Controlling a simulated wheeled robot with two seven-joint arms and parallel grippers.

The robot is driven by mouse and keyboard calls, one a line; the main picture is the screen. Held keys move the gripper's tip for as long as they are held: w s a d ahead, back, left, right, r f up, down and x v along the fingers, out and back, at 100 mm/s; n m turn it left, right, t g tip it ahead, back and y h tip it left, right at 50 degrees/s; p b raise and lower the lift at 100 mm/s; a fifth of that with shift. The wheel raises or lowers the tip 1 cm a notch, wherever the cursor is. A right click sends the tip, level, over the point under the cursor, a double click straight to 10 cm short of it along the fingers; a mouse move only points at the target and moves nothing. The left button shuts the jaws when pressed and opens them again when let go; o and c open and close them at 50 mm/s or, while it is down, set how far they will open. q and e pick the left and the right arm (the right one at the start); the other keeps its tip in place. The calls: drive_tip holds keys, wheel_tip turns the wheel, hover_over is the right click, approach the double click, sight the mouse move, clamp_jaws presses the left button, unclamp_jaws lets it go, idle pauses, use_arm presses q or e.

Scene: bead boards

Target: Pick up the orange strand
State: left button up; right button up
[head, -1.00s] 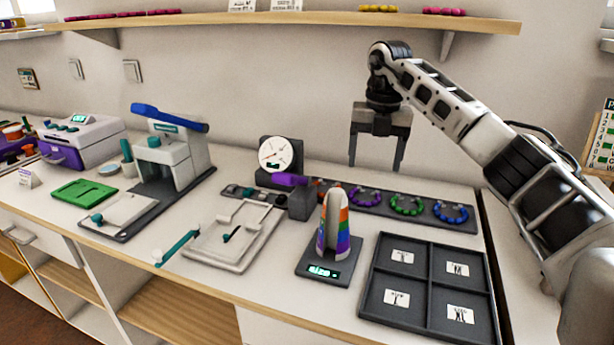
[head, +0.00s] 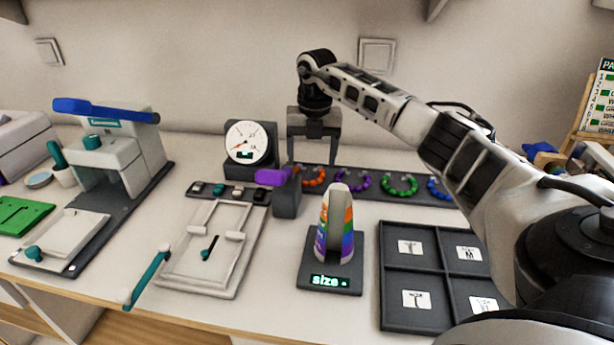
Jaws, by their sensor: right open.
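My right gripper (head: 312,160) is open and empty, pointing down, at the orange strand in the picture. I cannot tell the exact height of its fingertips above the strip. My left gripper is not in view.
A round dial gauge (head: 247,143) stands to the left. A rainbow cone (head: 336,225) on a size stand and a dark divided tray (head: 434,255) are nearer the front.

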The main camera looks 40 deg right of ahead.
sight(309, 183)
drive_tip(key=shift+w+a+f, duration=0.1)
drive_tip(key=shift+a+f, duration=0.05)
drive_tip(key=shift+f, duration=1.35)
drive_tip(key=shift+w+a+f, duration=0.1)
drive_tip(key=shift+a+f, duration=0.05)
drive_tip(key=shift+f, duration=1.3)
drive_tip(key=c, duration=0.7)
